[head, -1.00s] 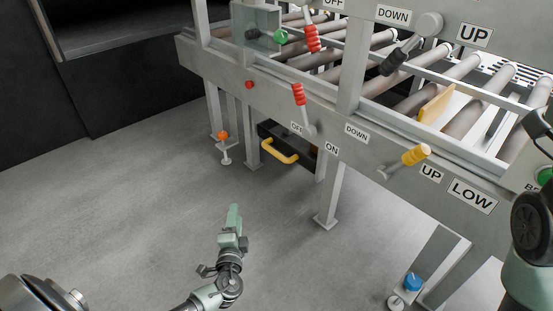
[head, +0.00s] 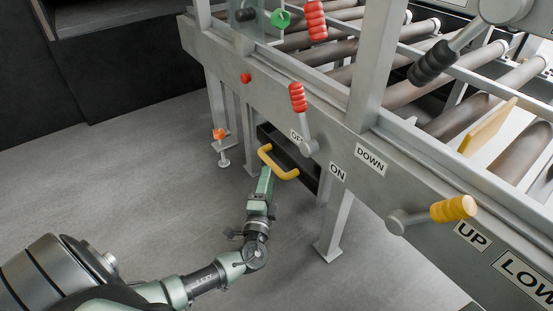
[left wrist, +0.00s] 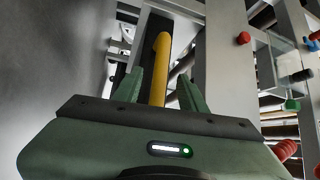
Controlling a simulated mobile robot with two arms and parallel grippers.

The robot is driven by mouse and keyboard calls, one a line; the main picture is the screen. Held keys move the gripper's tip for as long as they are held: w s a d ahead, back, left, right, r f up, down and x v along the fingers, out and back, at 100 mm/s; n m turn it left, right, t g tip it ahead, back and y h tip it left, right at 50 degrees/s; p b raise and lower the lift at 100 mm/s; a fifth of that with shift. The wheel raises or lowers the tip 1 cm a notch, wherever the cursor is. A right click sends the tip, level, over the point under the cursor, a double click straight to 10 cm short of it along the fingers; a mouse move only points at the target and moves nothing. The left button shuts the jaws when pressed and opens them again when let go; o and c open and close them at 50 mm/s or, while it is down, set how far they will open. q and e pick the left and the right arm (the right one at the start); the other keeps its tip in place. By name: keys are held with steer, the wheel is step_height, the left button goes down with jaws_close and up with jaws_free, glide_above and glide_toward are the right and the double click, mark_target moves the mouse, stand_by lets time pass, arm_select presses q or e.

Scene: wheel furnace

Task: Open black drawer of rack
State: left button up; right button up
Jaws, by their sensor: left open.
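The black drawer (head: 301,158) sits under the grey rack, with a yellow handle (head: 281,171) on its front. In the left wrist view the handle (left wrist: 160,68) stands between the two green fingers of my left gripper (left wrist: 160,88). My left gripper (head: 266,182) is open in the head view, its tips at the handle. There is a gap between each finger and the handle in the wrist view. The drawer front looks close to the rack's frame. My right gripper is not in view.
The rack's beam carries levers with red (head: 298,97) and yellow (head: 453,208) grips. The floor (head: 130,180) in front is clear.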

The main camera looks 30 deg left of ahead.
mark_target(271, 164)
arm_select(q)
steer(key=b+x, duration=0.1)
steer(key=x, duration=0.4)
steer(key=shift+a+b, duration=0.15)
steer(key=shift+b, duration=0.25)
steer(key=shift+w+a+r, duration=0.15)
steer(key=shift+w+a, duration=0.1)
steer(key=shift+w, duration=0.35)
jaws_close()
steer(key=shift+d, duration=0.1)
stand_by(0.4)
